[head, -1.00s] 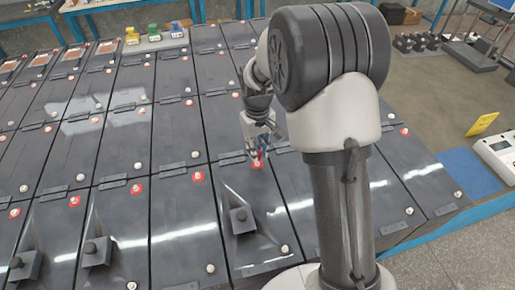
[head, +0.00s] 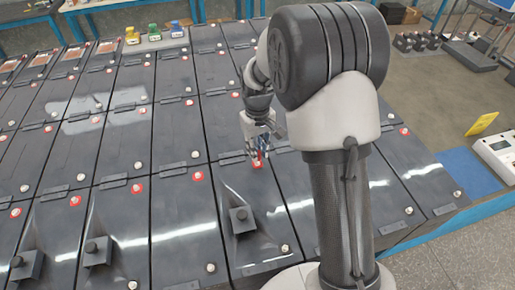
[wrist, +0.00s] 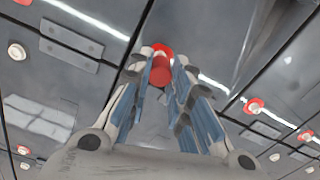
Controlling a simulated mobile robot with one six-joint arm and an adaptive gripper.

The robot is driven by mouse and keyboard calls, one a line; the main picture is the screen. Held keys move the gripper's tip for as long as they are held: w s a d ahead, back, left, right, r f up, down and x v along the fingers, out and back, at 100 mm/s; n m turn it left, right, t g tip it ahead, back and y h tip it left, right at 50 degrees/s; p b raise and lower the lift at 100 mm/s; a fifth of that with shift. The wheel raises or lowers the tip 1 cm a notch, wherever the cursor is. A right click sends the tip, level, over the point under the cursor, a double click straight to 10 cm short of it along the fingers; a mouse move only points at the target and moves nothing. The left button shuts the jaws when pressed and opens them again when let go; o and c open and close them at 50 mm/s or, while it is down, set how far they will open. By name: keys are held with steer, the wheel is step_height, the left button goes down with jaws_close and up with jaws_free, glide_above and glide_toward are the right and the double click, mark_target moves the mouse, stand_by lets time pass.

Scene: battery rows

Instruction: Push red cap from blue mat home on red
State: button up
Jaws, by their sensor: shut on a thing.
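My gripper (head: 258,152) is shut on a red cap (wrist: 160,71), which shows between the fingertips in the wrist view. In the head view the cap (head: 258,161) is a small red spot below the fingers, at the far end of a dark battery. In the wrist view a red ring (wrist: 164,48) on the battery shows just behind the cap and partly overlapped by it. The terminal there is hidden, and I cannot tell whether the cap touches it. The blue mat (head: 466,172) lies at the right, with no cap visible on it.
Rows of dark batteries surround the gripper, with pale terminals, some in red rings (head: 198,176). A black block (head: 239,220) stands on the near battery. A yellow sign (head: 482,124) and a white meter (head: 497,152) are at the right.

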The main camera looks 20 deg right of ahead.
steer(key=shift+f+b, duration=0.75)
steer(key=shift+f, duration=0.75)
stand_by(1.9)
steer(key=o, duration=0.8)
steer(key=shift+o, duration=0.5)
steer(key=o, duration=0.4)
steer(key=shift+r, duration=0.15)
steer(key=shift+r+p, duration=2.7)
steer(key=shift+r, duration=0.7)
